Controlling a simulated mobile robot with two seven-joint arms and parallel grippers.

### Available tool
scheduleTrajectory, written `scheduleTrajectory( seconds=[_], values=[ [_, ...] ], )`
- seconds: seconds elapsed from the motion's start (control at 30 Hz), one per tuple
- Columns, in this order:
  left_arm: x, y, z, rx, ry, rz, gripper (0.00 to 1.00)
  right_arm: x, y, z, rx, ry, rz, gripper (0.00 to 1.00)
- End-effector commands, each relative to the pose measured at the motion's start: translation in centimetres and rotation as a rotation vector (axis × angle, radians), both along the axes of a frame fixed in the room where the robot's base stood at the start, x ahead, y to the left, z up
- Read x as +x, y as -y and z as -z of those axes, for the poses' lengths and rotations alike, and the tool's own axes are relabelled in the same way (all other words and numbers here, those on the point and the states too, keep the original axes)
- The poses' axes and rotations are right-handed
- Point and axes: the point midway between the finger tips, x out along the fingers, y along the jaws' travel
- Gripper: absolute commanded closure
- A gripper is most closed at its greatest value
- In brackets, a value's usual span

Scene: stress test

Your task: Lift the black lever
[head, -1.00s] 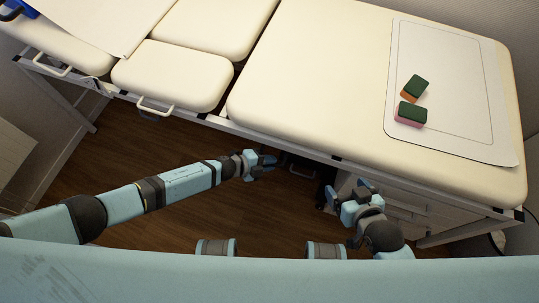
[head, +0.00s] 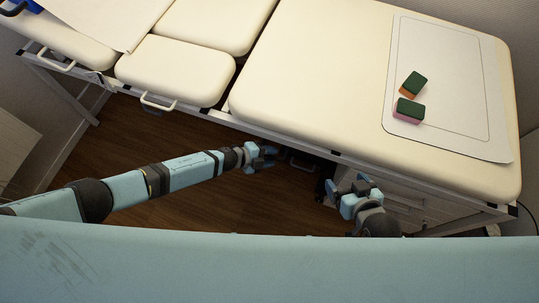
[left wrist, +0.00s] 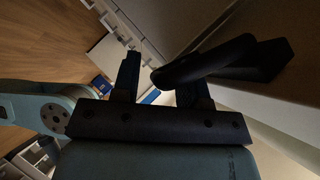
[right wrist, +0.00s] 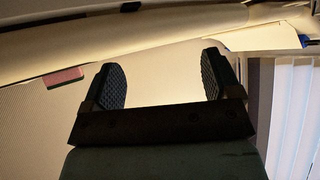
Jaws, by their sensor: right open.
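The black lever (left wrist: 208,61) shows in the left wrist view, a dark bar on a black mount (left wrist: 268,62) fixed to a pale surface. My left gripper (left wrist: 158,82) is open there, its fingers apart. The lever's rounded end reaches in front of the right finger, into the gap between the fingers; whether it touches a finger I cannot tell. In the head view my left gripper (head: 267,157) is below the padded table's near edge, and the lever is not clearly made out. My right gripper (head: 357,188) is open and empty; its fingers also show in the right wrist view (right wrist: 160,82).
The cream padded table (head: 300,70) fills the back. Two sponges, one orange and green (head: 413,83), one pink and green (head: 408,111), lie on a white mat (head: 440,45). A metal frame rail (head: 250,131) runs under the near edge, close to both grippers.

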Motion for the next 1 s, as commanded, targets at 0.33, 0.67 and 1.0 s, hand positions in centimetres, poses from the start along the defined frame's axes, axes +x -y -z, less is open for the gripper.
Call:
scheduleTrajectory(
  seconds=[0.33,0.67,1.0],
  values=[
    [-0.6,-1.7,-1.0,0.001,-0.001,0.0,0.6,0.1,0.0,-0.7,0.002,0.001,0.003,0.17],
    [-2.8,-7.9,-4.4,0.002,0.001,-0.001,0.6,0.1,0.2,-1.3,0.01,-0.016,0.013,0.17],
    [-4.1,-11.4,-6.2,0.001,-0.001,0.0,0.6,0.0,0.1,-1.0,0.012,-0.028,0.018,0.17]
  ],
)
